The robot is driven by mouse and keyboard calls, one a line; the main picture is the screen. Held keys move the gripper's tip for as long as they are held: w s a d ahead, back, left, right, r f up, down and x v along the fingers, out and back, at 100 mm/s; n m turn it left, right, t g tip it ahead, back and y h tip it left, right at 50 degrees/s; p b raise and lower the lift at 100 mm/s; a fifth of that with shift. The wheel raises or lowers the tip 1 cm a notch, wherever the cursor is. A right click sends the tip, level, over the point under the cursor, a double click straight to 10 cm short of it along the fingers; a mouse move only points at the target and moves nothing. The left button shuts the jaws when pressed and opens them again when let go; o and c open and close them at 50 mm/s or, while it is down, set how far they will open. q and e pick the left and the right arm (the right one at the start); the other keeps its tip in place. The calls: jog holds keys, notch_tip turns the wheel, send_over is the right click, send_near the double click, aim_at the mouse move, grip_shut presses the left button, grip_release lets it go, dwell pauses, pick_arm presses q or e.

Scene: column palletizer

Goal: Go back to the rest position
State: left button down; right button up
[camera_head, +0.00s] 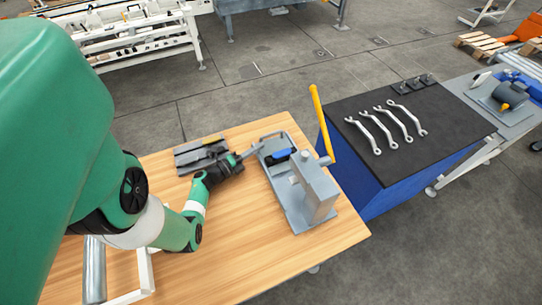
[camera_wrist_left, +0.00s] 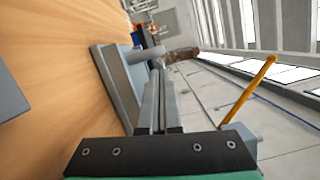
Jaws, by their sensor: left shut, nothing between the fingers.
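My left arm comes in from the left over the wooden table. My left gripper (camera_head: 256,149) is shut and empty, its tips close to the near-left rim of the grey tray of a bench device (camera_head: 315,190). I cannot tell whether the tips touch it. In the left wrist view, the two fingers (camera_wrist_left: 160,78) lie together with nothing between them. The device has a yellow lever (camera_head: 321,122), which also shows in the left wrist view (camera_wrist_left: 250,88). A blue part (camera_head: 281,155) lies in its tray. My right gripper is not in view.
A dark grey flat piece (camera_head: 200,153) lies on the wooden table (camera_head: 262,262) behind the gripper. A blue cabinet (camera_head: 365,185) with several wrenches on its black top stands to the right. A motor-like unit (camera_head: 511,94) sits on a far-right bench.

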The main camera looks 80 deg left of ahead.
pick_arm(q)
jog(key=v, duration=0.6)
jog(key=shift+s, duration=0.1)
